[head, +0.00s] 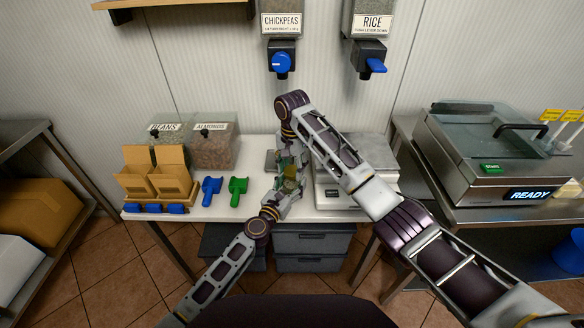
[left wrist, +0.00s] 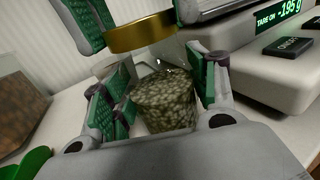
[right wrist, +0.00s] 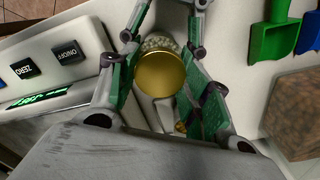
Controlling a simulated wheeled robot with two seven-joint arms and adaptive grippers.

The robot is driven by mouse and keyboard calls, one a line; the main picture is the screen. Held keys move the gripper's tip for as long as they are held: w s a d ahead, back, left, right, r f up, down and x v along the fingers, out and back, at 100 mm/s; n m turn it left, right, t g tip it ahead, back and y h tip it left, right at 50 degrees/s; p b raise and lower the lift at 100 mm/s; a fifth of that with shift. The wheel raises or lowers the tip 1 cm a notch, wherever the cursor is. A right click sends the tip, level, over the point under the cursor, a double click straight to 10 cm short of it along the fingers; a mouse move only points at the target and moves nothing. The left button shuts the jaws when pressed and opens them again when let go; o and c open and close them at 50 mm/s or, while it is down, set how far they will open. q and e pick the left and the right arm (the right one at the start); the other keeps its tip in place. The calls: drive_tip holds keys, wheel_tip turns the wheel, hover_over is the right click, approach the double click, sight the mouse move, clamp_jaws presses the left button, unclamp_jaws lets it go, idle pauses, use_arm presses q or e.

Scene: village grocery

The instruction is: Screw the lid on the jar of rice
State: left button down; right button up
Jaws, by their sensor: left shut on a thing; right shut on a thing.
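The jar (left wrist: 165,102) is clear glass, filled with small pale, mottled grains. My left gripper (left wrist: 160,88) is shut around its sides and holds it upright or nearly so, by the white table. The gold lid (left wrist: 140,34) is above the jar's mouth in the left wrist view, with a visible gap and a slight tilt. My right gripper (right wrist: 162,78) is shut on the lid (right wrist: 160,74), and the jar's grains (right wrist: 160,44) show just beyond it. In the head view both grippers meet near the table's middle (head: 289,172), where my arms largely hide the jar and lid.
A scale (head: 342,196) reading -195 g stands right of the jar. Blue (head: 211,190) and green (head: 237,190) scoops, bean (head: 170,138) and almond (head: 214,150) bins and cardboard boxes (head: 160,178) are left. Chickpea (head: 281,22) and rice (head: 372,22) dispensers hang above. A sealing machine (head: 490,150) is right.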

drive_tip(key=m, duration=0.4)
drive_tip(key=shift+a+m, duration=0.1)
drive_tip(key=shift+m, duration=0.2)
drive_tip(key=m, duration=0.4)
drive_tip(key=shift+r, duration=0.1)
drive_tip(key=m, duration=0.4)
drive_tip(key=shift+m, duration=0.4)
drive_tip(key=m, duration=0.3)
drive_tip(key=shift+m, duration=0.3)
drive_tip(key=o, duration=0.7)
drive_tip(key=shift+c, duration=0.4)
